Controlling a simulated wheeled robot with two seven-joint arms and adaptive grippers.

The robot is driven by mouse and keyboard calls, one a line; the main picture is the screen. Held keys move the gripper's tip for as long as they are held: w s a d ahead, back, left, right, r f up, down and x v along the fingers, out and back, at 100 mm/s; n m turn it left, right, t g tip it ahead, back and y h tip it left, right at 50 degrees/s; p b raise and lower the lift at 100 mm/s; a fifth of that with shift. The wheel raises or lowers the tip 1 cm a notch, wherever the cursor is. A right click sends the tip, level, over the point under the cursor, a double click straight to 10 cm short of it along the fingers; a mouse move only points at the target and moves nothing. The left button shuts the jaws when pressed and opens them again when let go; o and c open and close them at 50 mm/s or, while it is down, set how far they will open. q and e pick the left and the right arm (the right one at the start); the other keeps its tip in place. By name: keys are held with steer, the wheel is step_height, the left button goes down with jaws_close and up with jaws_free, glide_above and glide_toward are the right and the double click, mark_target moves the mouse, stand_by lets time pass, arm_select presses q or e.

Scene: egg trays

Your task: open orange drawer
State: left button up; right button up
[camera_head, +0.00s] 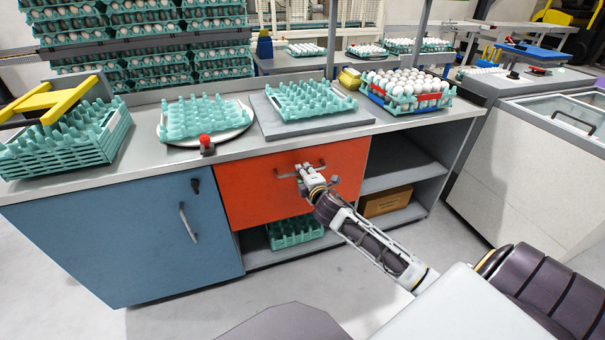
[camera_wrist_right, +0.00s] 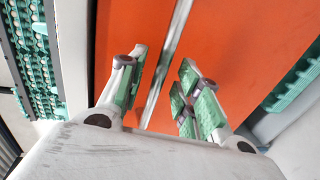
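The orange drawer (camera_head: 260,195) is in the front of the workbench, right of the blue cabinet door. It looks shut. Its metal bar handle (camera_head: 285,175) runs across the upper front and is partly hidden by my right gripper (camera_head: 305,172). In the right wrist view, the orange front (camera_wrist_right: 240,45) fills the background and the handle (camera_wrist_right: 170,50) runs between the two spread fingers of my right gripper (camera_wrist_right: 163,70). The fingers are open, with gaps to the bar; I cannot tell whether either touches it. My left gripper is not in view.
The blue cabinet door (camera_head: 130,245) adjoins the drawer on the left. Open shelves (camera_head: 400,183) holding a cardboard box (camera_head: 386,202) are on the right. A green tray (camera_head: 295,232) sits below the drawer. Egg trays stand on the worktop (camera_head: 235,145). Floor in front is clear.

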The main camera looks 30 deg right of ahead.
steer(key=shift+x, duration=0.9)
jaws_close()
